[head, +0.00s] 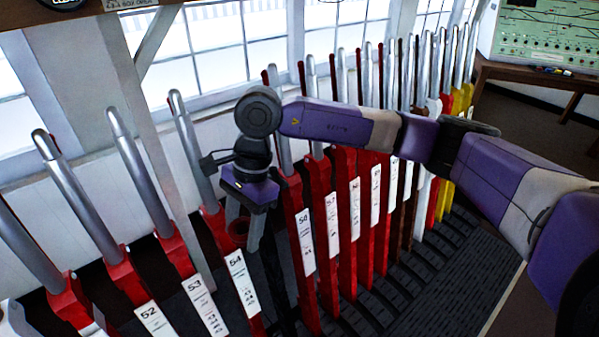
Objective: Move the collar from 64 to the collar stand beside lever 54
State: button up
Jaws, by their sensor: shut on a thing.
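My gripper (244,236) points down just above and behind the number plate of lever 54 (242,283). I cannot pick out lever 64 among the far levers.
Levers 52 (152,318) and 53 (203,303) stand to the left, with tall metal handles. Lever 56 or 50-something (305,240) and several red levers stand close on the right, beneath my arm. Windows line the back. A desk with a green panel (548,38) is far right.

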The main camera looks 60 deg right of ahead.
jog(key=s+d+r+m+t+h+b, duration=0.1)
jog(key=s+d+r+m+t+b, duration=0.15)
jog(key=d+r+m, duration=0.65)
jog(key=r+m+t+h, duration=0.2)
jog(key=m+h, duration=0.2)
jog(key=m, duration=0.7)
send_over(274, 169)
jog(key=s, duration=0.2)
jog(key=shift+a+f+g, duration=0.1)
jog(key=shift+a+g, duration=0.15)
jog(key=shift+w+d+b, duration=0.2)
jog(key=shift+w+b, duration=0.05)
jog(key=shift+w, duration=0.4)
jog(key=shift+w+d+b, duration=0.15)
jog(key=shift+w+b, duration=0.05)
jog(key=shift+w, duration=0.45)
jog(key=shift+b, duration=0.5)
jog(key=shift+f+b, duration=3.5)
jog(key=shift+b, duration=0.35)
